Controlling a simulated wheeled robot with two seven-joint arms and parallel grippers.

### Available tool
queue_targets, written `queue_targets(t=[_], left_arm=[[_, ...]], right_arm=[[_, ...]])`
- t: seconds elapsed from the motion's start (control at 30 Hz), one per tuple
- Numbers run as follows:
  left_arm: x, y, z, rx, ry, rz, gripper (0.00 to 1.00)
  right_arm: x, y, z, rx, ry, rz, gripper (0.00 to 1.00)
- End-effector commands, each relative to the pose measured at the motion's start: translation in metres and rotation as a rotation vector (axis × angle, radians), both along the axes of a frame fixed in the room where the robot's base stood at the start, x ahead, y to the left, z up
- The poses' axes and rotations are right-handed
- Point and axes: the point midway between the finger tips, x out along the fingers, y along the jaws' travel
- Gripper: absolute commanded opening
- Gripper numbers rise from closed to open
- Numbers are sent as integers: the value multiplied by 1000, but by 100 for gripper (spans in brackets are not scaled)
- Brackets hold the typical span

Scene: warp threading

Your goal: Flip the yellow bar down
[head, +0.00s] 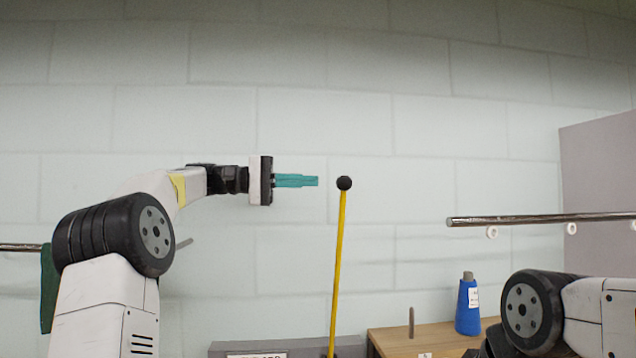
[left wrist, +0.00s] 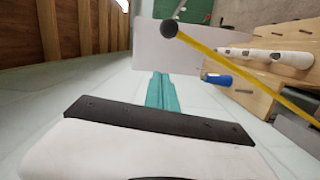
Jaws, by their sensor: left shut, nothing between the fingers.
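The yellow bar (head: 339,265) stands nearly upright in the head view, leaning slightly, with a black ball (head: 344,183) at its top. My left gripper (head: 316,181) has teal fingers and is shut and empty. Its tips are at about the height of the ball, a short gap to its left in the picture. In the left wrist view the yellow bar (left wrist: 240,64) runs diagonally from the black ball, beyond and to the right of the shut teal fingers (left wrist: 161,76). The bar's lower end is partly hidden in the head view. My right gripper is out of the frame.
A blue thread cone (head: 467,306) stands on a wooden table (head: 390,340) with a metal peg (head: 411,322). A metal rail (head: 540,219) with white rings is at the right, before a grey panel (head: 600,180). A grey box (head: 290,346) is below the bar.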

Motion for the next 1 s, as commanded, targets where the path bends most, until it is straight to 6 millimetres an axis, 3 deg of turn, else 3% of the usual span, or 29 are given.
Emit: queue_targets(t=[0.37,0.7,1.0], left_arm=[[2,-82,-1,1,0,-5,0],[-31,-71,-4,1,-1,1,0],[-35,-70,-5,1,0,0,0]], right_arm=[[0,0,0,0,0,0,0],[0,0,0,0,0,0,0],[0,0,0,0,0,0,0]])
